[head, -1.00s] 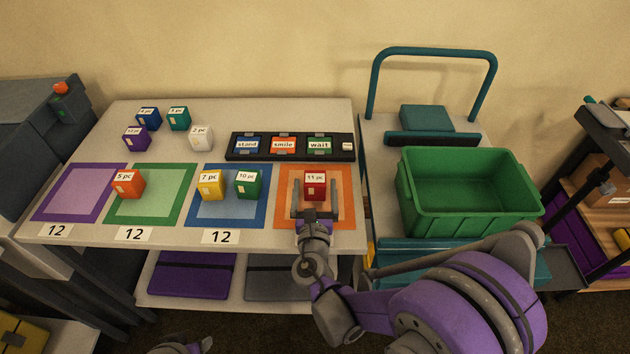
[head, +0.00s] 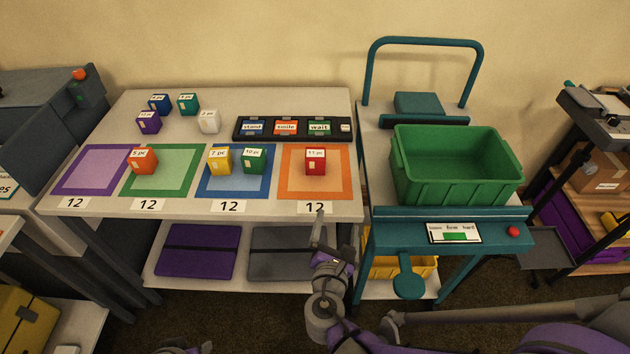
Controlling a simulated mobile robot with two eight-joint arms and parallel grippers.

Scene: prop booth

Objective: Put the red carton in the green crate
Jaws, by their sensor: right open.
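The red carton (head: 315,162), labelled "11 pc", stands upright on the orange mat (head: 293,187) at the right end of the table. The green crate (head: 457,186) stands on the teal-framed cart to the right of the table, and the part of its inside that shows is empty. My right gripper (head: 320,228) is open and empty, in front of the table's front edge and apart from the carton. My left gripper is not clearly seen; only a small part of the left arm shows at the bottom edge.
A yellow carton (head: 219,160) and a green carton (head: 254,160) stand on the blue mat, left of the red one. An orange carton (head: 143,161) stands further left. A black rack (head: 246,136) of word cards lies behind. The cart has a front panel with a red button (head: 513,231).

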